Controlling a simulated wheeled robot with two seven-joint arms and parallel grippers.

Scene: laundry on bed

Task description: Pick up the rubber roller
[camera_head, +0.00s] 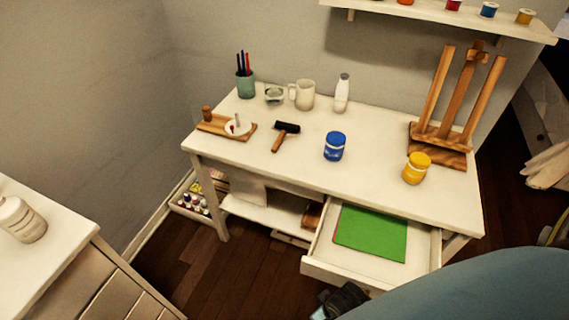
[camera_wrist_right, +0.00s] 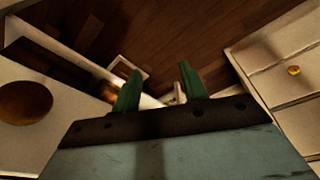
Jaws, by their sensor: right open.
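The rubber roller (camera_head: 287,127) has a black cylinder and a wooden handle. In the head view it lies flat on the white table, left of the blue paint jar, with its handle towards the front edge. My right gripper (camera_wrist_right: 158,82) is open in the right wrist view, with two green fingers apart and nothing between them. The roller cannot be made out in that view. In the head view my blue arm covers the lower right, and a dark part of it shows below the open drawer, away from the roller. My left gripper is not in view.
The white table (camera_head: 380,186) also holds a wooden board (camera_head: 214,124), mug (camera_head: 304,95), white bottle (camera_head: 342,93), blue jar (camera_head: 334,147), yellow jar (camera_head: 416,168) and easel (camera_head: 440,140). An open drawer (camera_head: 345,277) with green sheets juts out in front. Space around the roller is clear.

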